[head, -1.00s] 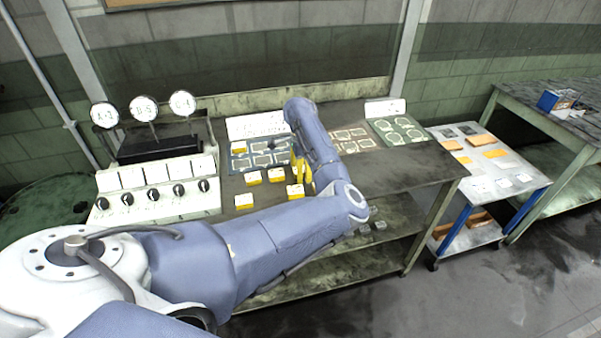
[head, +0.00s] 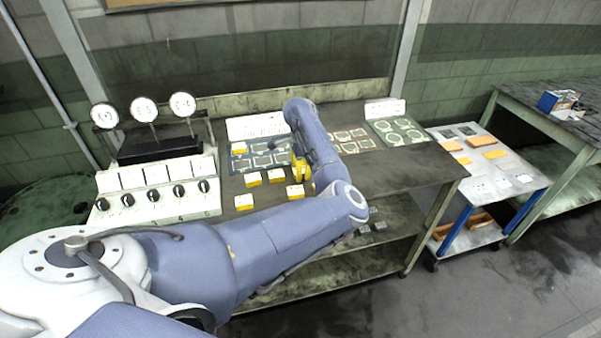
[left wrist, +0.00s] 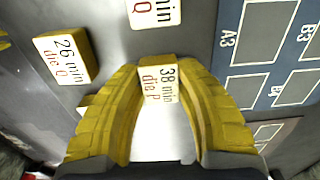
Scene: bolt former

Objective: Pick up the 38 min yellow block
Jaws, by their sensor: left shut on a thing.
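The 38 min block (left wrist: 158,82), with a white top reading "38 min die P" and yellow sides, shows in the left wrist view between my left gripper's yellow fingers. My left gripper (left wrist: 160,90) is shut on it, one finger on each side. In the head view my left gripper (head: 300,170) is over the dark workbench among the yellow blocks, and I cannot make out the held block there. The fingers hide part of its sides. I cannot tell whether it still touches the bench. My right gripper is not in view.
A block reading "26 min die Q" (left wrist: 66,57) and another block marked Q (left wrist: 154,11) lie close by. A blue board with marked slots (left wrist: 255,50) lies to the right. A white knob panel (head: 155,192) with gauges stands left of the blocks.

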